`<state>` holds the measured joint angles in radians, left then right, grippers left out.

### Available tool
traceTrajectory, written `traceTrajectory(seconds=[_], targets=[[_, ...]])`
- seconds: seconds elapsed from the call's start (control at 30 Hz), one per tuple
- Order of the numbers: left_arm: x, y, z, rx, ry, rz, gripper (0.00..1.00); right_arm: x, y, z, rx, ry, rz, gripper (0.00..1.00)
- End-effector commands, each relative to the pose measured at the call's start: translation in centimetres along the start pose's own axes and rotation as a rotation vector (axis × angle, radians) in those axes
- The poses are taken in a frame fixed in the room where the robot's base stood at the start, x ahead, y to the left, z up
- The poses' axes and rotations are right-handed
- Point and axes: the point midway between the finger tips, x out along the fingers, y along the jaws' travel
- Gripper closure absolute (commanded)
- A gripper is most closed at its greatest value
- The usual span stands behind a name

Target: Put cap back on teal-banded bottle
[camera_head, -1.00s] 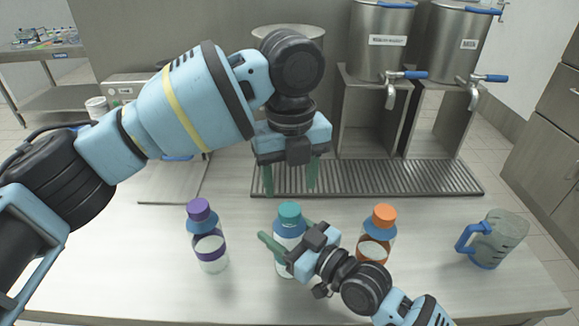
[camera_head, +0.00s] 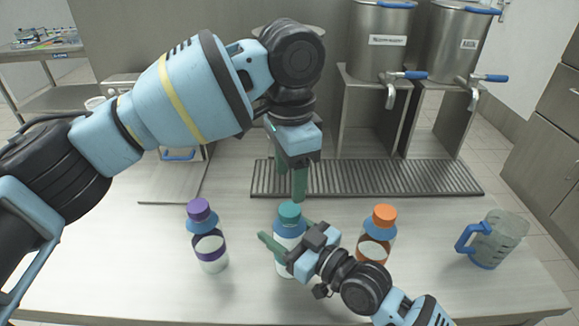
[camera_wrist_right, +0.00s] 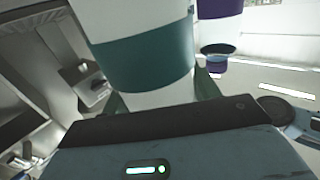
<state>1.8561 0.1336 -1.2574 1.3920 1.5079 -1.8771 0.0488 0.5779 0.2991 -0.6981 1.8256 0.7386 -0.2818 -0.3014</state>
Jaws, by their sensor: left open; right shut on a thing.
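The teal-banded bottle (camera_head: 287,240) stands upright at the middle of the counter, with a teal cap (camera_head: 289,211) sitting on its top. In the right wrist view its white body and wide teal band (camera_wrist_right: 150,60) fill the upper middle. My right gripper (camera_head: 285,236) is shut on the bottle's body, one green finger showing at its left; it hides part of the band. My left gripper (camera_head: 289,182) is open and empty above and just behind the cap, fingers pointing down. I see a gap between its fingertips and the cap.
A purple-capped bottle (camera_head: 208,238) stands to the left and an orange-capped bottle (camera_head: 377,238) to the right. A clear jug with a blue handle (camera_head: 492,240) is at far right. A ribbed drain tray (camera_head: 400,178) lies behind, below steel dispensers (camera_head: 378,40).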

Motion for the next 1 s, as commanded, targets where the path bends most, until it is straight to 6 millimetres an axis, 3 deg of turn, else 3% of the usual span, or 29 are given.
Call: traceTrajectory(seconds=[0.6, 0.8, 1.0], targets=[[-0.68, 0.01, 0.06, -0.970, -0.001, 0.000, 0.44, 0.00, -0.01, 0.04, 0.000, -0.001, 0.000, 1.00], [-0.81, 0.01, 0.07, -1.148, -0.001, 0.000, 0.44, 0.00, -0.01, 0.04, 0.000, -0.001, 0.000, 1.00], [-0.85, 0.01, 0.08, -1.201, -0.001, 0.000, 0.44, 0.00, -0.01, 0.04, 0.000, -0.001, 0.000, 1.00]])
